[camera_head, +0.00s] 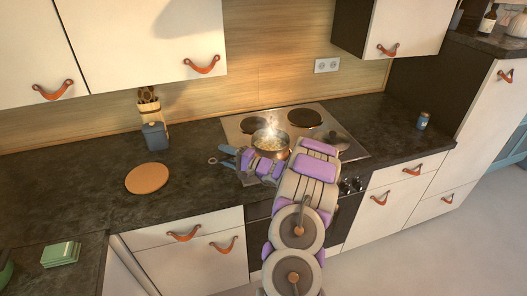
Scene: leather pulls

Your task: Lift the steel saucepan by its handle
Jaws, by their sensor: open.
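The saucepan (271,136) stands on the front left part of the cooktop, with pale food inside and steam rising. It looks coppery in the warm light. My arm comes up from the bottom and hides part of its near side. My gripper (228,158) is open just left of the pan, with blue-grey fingers. A small ring-shaped end (213,161), seemingly of the pan's handle, shows beyond the fingertips. The rest of the handle is mostly hidden by the gripper, and I cannot tell whether the fingers touch it.
The cooktop (232,122) has dark plates behind, and a dark rounded thing (339,139) lies at its right. A can (423,120) stands right.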

